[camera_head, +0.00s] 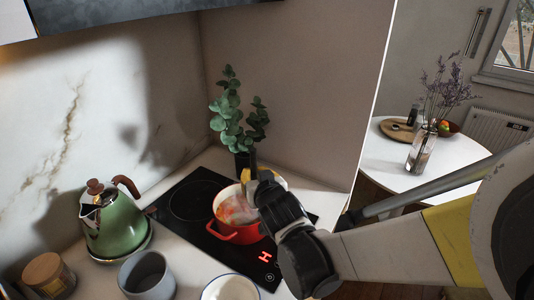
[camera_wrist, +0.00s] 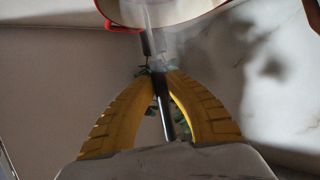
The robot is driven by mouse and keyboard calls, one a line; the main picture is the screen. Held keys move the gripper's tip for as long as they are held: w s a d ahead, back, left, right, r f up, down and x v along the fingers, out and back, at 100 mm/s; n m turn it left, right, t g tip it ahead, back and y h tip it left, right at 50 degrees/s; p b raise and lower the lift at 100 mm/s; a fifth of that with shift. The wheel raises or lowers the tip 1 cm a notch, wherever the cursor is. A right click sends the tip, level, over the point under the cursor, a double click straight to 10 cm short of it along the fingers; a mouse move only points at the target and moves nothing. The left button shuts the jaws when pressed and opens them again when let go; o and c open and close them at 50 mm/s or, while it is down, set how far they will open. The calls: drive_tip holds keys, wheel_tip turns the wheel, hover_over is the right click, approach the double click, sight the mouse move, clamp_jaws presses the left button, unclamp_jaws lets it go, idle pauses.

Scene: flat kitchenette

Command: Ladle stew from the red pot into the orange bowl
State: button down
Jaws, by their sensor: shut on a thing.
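The red pot (camera_head: 237,233) stands on the black hob with reddish stew (camera_head: 236,210) in it. Its rim also shows at the top of the wrist view (camera_wrist: 120,27). My gripper (camera_wrist: 158,78) is shut on the ladle's thin dark handle (camera_wrist: 165,112), with its yellow fingers on both sides. In the head view my gripper (camera_head: 263,178) is over the pot's right side, and part of the handle (camera_head: 253,160) shows above it. The ladle's bowl cannot be made out. I cannot identify an orange bowl on the counter.
A green kettle (camera_head: 113,225) stands left of the hob (camera_head: 190,200). A grey cup (camera_head: 146,275), a pale bowl (camera_head: 231,288) and a lidded jar (camera_head: 48,274) are in front. A plant (camera_head: 238,115) stands behind the pot. A round white table (camera_head: 385,158) is at the right.

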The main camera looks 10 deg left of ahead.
drive_tip(key=shift+r, duration=0.1)
wheel_tip(320, 180, up, 12)
drive_tip(key=p, duration=0.9)
idle(0.3)
drive_tip(key=shift+f, duration=0.2)
